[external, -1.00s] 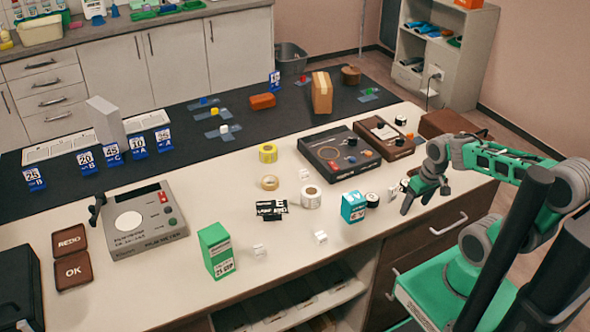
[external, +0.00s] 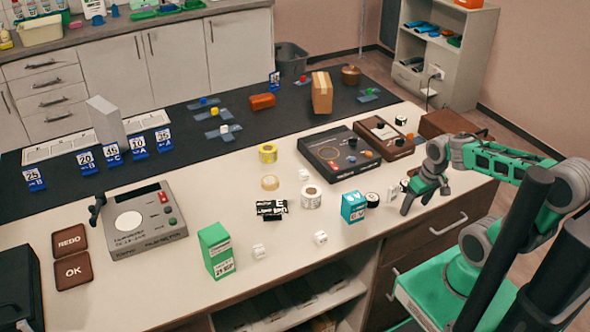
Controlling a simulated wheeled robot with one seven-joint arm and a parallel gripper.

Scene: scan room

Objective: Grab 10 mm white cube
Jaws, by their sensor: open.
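Several small white cubes are in view, and I cannot tell their sizes from here. One white cube (external: 259,251) sits on the pale tabletop beside the green box. Another white cube (external: 320,238) sits near the front edge, and a third white cube (external: 303,174) lies farther back near the label rolls. One more white cube (external: 224,129) sits on blue tape on the dark mat. My gripper (external: 424,200) is open and empty at the right of the table, pointing down, apart from all of these cubes.
A green box (external: 216,252) and a blue-and-white box (external: 353,207) stand on the table. Label rolls (external: 311,197) stand near the middle. A grey device (external: 143,220) is at left, and dark devices (external: 338,152) are at the back right. Number cards (external: 138,146) stand on the mat.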

